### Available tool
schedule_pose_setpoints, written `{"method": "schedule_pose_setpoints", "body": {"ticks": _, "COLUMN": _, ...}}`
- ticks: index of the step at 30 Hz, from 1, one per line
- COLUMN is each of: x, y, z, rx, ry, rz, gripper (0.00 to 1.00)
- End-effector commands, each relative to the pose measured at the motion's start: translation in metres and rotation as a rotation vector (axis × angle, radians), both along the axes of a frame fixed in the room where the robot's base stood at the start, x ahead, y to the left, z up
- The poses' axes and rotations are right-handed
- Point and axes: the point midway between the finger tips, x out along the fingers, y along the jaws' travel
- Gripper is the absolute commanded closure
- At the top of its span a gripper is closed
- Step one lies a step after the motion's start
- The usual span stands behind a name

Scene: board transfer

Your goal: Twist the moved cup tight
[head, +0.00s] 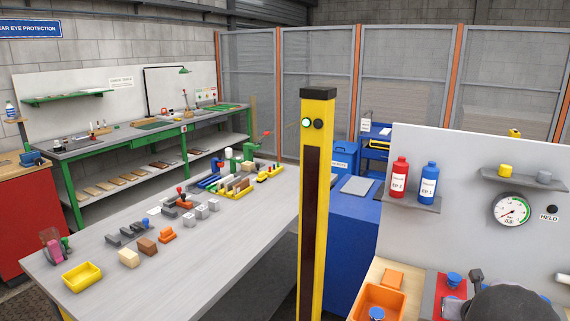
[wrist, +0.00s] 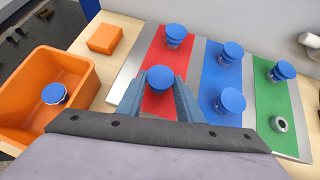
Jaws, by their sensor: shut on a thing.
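My gripper (wrist: 158,97) is shut on a blue-topped cup (wrist: 160,79) at the near end of the red strip (wrist: 152,53). One finger lies on each side of it. The cup looks upright; its lower part is mostly hidden, so I cannot tell how it sits on the strip. Another blue cup (wrist: 177,31) stands at the far end of the red strip. The blue strip (wrist: 209,77) carries two blue cups (wrist: 231,51). The green strip (wrist: 266,98) has a blue cup (wrist: 283,71) and a bare metal ring (wrist: 279,124).
An orange bin (wrist: 85,98) on the left holds a loose blue cup (wrist: 54,94). An orange block (wrist: 105,38) lies beyond it on the wooden top. In the head view, a yellow post (head: 313,200) stands left of this bench, and a panel (head: 460,215) with a gauge (head: 511,209) stands behind.

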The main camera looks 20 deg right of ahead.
Motion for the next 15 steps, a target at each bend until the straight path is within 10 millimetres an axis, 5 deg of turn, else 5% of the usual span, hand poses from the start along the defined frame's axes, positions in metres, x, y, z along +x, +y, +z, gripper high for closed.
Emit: {"method": "schedule_pose_setpoints", "body": {"ticks": 15, "x": 0.0024, "y": 0.0014, "z": -0.0008, "rx": -0.002, "ry": -0.002, "rz": -0.102, "gripper": 0.90}}
